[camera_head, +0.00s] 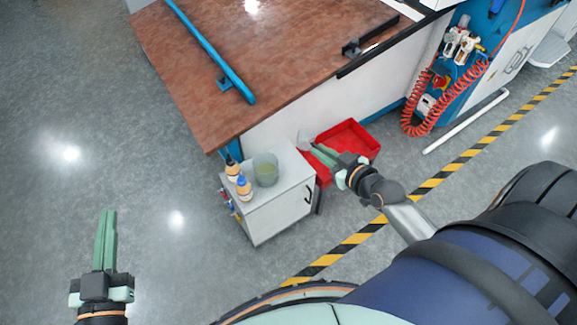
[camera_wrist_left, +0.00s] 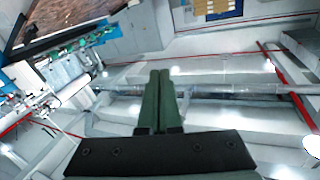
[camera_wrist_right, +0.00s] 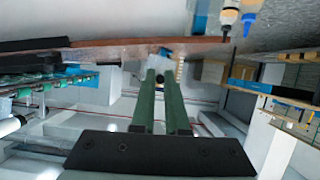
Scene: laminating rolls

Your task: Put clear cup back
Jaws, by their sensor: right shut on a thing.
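A small clear cup (camera_head: 306,138) is at the fingertips of my right gripper (camera_head: 318,150), beside the white cabinet's far right corner. My right gripper is shut on it; its fingers also show in the right wrist view (camera_wrist_right: 161,80), where the cup's outline is hard to make out. My left gripper (camera_head: 107,215) is shut and empty, over the open floor at the left. Its fingers lie close together in the left wrist view (camera_wrist_left: 158,75).
A red crate (camera_head: 362,138) lies right of the cup. The brown-topped table (camera_head: 230,60) stands behind. Floor at left is clear.

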